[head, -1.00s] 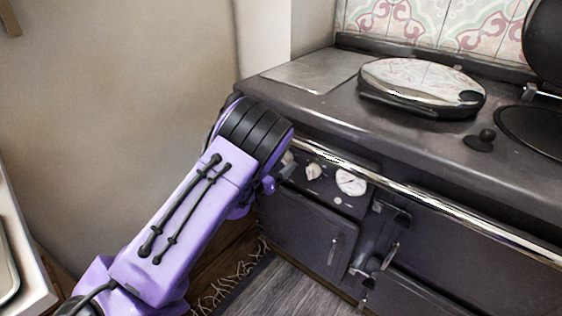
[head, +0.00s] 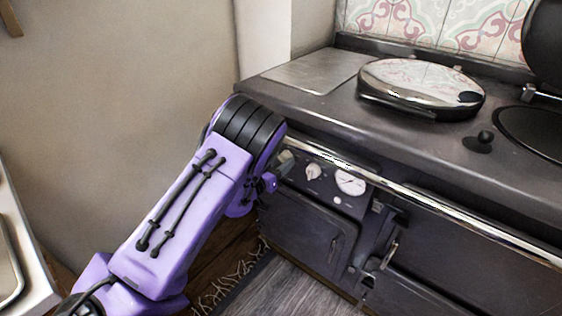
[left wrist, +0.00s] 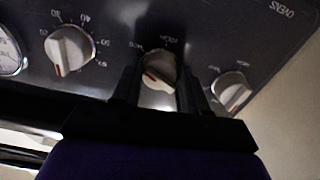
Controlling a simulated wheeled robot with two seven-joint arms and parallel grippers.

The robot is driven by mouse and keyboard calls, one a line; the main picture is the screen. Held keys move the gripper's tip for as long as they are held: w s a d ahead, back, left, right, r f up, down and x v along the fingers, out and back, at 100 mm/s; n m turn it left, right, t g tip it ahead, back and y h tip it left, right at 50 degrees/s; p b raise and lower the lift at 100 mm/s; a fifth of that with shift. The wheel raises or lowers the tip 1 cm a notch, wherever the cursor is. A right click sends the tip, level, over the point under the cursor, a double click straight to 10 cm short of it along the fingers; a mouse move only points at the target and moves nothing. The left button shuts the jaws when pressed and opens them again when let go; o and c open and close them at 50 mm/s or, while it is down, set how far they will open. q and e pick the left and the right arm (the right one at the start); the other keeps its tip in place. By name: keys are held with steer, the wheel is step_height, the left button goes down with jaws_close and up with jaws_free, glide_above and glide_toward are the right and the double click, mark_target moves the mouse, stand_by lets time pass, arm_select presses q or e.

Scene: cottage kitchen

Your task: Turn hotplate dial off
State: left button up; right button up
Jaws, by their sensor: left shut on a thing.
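In the left wrist view, the white middle dial (left wrist: 159,72) sits between my gripper's two black fingers, its red mark tilted. My left gripper (left wrist: 158,88) is shut on this dial. A numbered dial (left wrist: 70,50) is to its left and another white dial (left wrist: 232,92) to its right. The dial labels are too blurred or partly covered to read surely. In the head view, my left gripper (head: 283,168) reaches the range's control panel, mostly hidden behind my purple arm. The numbered dial (head: 313,171) shows there too. My right gripper is not in view.
A round gauge (head: 350,183) is beside the dials. A chrome rail (head: 400,188) runs along the range's front above the panel. A domed lid (head: 422,82) is on the stovetop (head: 405,128). A pale counter (head: 22,265) is at the left.

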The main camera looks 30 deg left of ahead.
arm_select(q)
steer(key=n+p, duration=0.3)
steer(key=n, duration=0.2)
steer(key=shift+r, duration=0.15)
steer(key=n+p, duration=0.2)
steer(key=n, duration=0.3)
steer(key=shift+d+n, duration=0.1)
steer(key=shift+n, duration=0.3)
steer(key=n+p, duration=0.1)
steer(key=n, duration=0.7)
steer(key=shift+n+p, duration=0.3)
steer(key=shift+n, duration=1.7)
steer(key=o, duration=1)
steer(key=shift+o, duration=0.2)
steer(key=shift+s, duration=0.1)
steer(key=s, duration=1)
steer(key=shift+s+a, duration=0.15)
steer(key=shift+a, duration=0.25)
